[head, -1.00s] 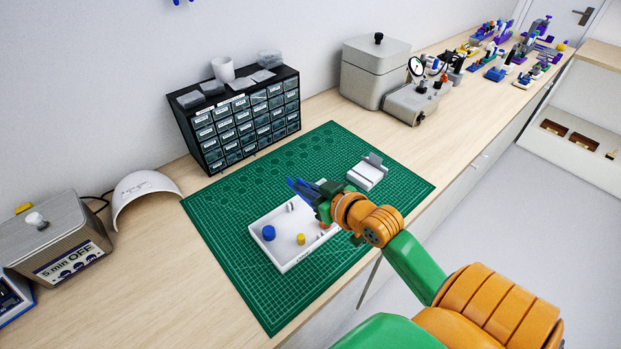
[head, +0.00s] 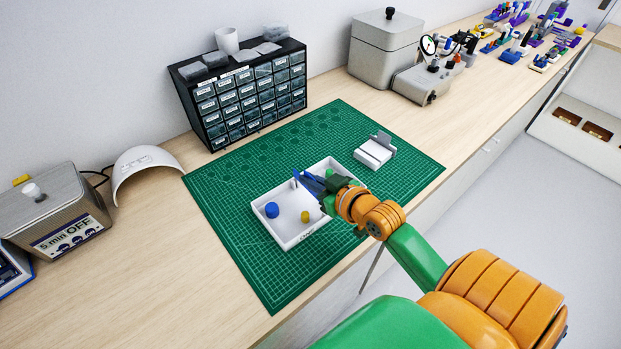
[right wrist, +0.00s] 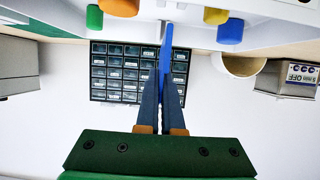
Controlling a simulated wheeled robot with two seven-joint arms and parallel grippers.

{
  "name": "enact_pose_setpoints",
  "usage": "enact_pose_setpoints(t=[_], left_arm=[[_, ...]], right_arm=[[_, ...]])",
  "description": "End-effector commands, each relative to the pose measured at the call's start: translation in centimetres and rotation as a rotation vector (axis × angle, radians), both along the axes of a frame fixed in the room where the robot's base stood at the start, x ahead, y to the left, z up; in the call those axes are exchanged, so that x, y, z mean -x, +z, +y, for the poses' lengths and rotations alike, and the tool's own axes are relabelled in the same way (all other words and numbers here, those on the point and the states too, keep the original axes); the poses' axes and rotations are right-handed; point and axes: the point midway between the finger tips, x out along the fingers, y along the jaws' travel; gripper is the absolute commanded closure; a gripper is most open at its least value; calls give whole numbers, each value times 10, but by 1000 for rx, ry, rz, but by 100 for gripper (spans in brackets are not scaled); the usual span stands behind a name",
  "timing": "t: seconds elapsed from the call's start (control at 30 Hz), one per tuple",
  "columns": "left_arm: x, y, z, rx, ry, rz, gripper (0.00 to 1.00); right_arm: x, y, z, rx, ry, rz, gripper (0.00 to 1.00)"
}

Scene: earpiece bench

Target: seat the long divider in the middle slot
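The white tray (head: 290,240) sits on the green mat, with a blue cylinder (head: 272,210), a yellow one (head: 305,216) and a green one (head: 329,173) in it. A small pale upright piece (head: 294,183) stands at its back side; I cannot tell if it is a divider or a slot post. A white block with an upright grey plate (head: 383,137) stands right of the tray. My right gripper (head: 305,180) is over the tray's back right part. My left gripper is out of view.
The green cutting mat (head: 225,200) has free room left of and behind the tray. A black drawer cabinet (head: 240,95) stands behind it. A grey box (head: 385,50) and a dial gauge device (head: 428,82) stand at the back right.

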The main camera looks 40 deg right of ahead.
Motion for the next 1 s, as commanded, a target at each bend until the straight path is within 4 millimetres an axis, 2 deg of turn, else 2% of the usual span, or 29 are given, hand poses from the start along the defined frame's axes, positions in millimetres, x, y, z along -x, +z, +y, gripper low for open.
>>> enact_pose_setpoints(t=[1.0], left_arm=[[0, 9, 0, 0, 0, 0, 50]], right_arm=[[0, 1, 0, 0, 0, 0, 100]])
